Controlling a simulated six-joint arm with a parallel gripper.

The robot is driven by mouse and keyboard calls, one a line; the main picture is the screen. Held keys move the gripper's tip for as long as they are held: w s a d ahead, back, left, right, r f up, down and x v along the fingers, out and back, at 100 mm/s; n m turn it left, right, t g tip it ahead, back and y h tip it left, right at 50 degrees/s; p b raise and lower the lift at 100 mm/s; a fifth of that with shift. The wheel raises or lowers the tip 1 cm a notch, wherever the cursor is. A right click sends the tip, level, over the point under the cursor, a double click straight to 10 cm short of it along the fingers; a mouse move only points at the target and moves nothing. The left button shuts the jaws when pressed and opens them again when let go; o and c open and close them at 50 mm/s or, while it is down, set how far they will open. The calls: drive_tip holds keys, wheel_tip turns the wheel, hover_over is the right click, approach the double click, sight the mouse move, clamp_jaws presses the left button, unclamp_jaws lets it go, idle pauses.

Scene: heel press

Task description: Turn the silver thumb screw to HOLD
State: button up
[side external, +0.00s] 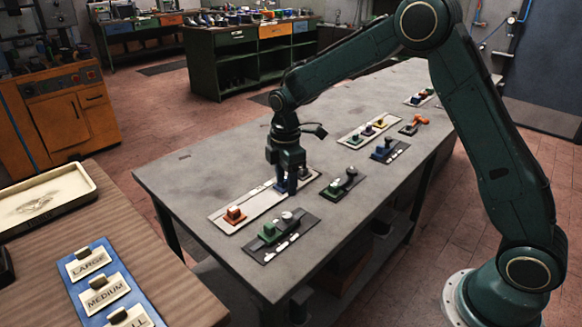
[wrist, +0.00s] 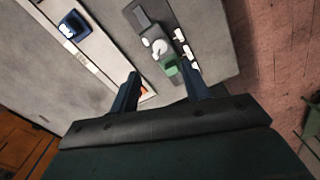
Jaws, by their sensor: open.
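A silver thumb screw (side external: 287,216) sits on a dark plate (side external: 264,255) beside a green block (side external: 268,231). The wrist view also shows the silver screw (wrist: 160,47), the green block (wrist: 171,66) and several small white marks (wrist: 186,49) along the plate edge. Their lettering is too small to read, so I cannot tell which is HOLD. My gripper (side external: 287,188) is open and points down near the long pale strip, behind the dark plate. In the wrist view, the screw appears beyond the spread fingertips of my gripper (wrist: 160,71), not touched by them.
The pale strip (side external: 255,211) carries an orange block (side external: 235,214) and a blue block (wrist: 73,26). Another dark plate with a green block (side external: 335,187) lies to the right. More fixtures (side external: 383,151) stand farther back. The grey bench (side external: 190,170) is clear at its left.

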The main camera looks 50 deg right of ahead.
sight(286, 215)
wheel_tip(286, 215, down, 10)
drive_tip(key=shift+f, duration=0.1)
idle(0.4)
drive_tip(key=c, duration=1)
